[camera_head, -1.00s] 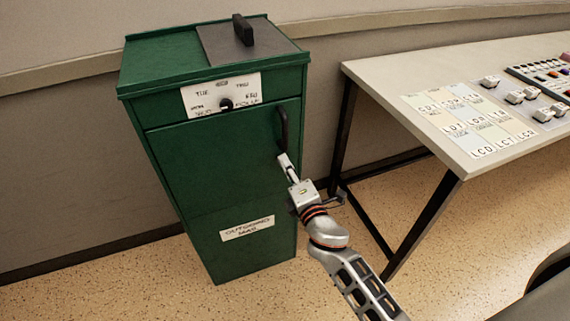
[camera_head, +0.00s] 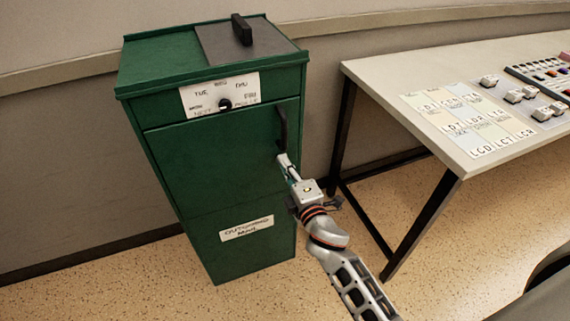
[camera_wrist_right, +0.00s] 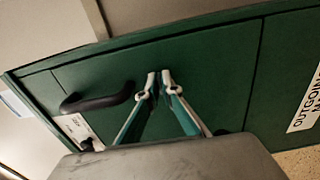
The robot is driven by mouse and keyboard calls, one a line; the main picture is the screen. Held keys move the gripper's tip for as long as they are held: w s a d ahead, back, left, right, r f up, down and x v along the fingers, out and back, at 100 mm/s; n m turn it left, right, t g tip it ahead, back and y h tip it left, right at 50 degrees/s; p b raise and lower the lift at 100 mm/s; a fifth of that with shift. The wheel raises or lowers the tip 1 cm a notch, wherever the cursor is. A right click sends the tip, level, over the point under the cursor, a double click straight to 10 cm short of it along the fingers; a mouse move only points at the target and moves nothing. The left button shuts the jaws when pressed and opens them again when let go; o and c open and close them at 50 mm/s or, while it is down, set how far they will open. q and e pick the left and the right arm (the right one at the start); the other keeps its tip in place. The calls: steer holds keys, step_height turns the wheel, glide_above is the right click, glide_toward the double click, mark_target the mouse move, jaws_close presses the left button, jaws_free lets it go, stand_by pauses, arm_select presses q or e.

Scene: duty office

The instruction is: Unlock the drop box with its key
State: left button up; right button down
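The drop box (camera_head: 222,165) is a tall green cabinet against the wall, its front door closed. A black bar handle (camera_head: 282,128) is on the door's right side; it also shows in the right wrist view (camera_wrist_right: 98,101). A round black knob (camera_head: 225,103) sits on a white plate with weekday names above the door. My right gripper (camera_head: 284,161) is in front of the door, just below the handle. In the right wrist view its fingertips (camera_wrist_right: 158,82) are nearly together, with nothing visible between them. I see no key. Contact with the door cannot be told. My left gripper is out of view.
The box top has a dark panel with a black grip (camera_head: 242,29). A white label (camera_head: 247,228) is low on the front. To the right stands a pale table (camera_head: 385,75) with dark legs, lettered cards and a control panel. Speckled floor is open in front.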

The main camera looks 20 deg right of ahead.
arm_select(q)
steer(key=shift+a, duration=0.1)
arm_select(e)
steer(key=c, duration=2.2)
jaws_free()
steer(key=shift+c, duration=0.2)
steer(key=s, duration=1.2)
steer(key=shift+d, duration=0.2)
arm_select(q)
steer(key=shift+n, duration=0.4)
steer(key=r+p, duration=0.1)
steer(key=p, duration=0.2)
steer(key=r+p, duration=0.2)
steer(key=p, duration=0.2)
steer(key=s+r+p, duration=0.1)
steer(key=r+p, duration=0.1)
steer(key=p, duration=0.1)
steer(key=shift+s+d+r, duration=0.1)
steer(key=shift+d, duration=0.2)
arm_select(e)
steer(key=s+f+m+g+y, duration=0.1)
steer(key=s+f+m+g, duration=0.2)
steer(key=s, duration=0.7)
steer(key=s+f+m+g+y, duration=0.1)
steer(key=s+f+m+g, duration=0.3)
steer(key=s+f+m, duration=0.3)
steer(key=s+m, duration=0.4)
steer(key=shift+s+a+g, duration=0.2)
steer(key=shift+s+g, duration=0.05)
steer(key=shift+g, duration=0.05)
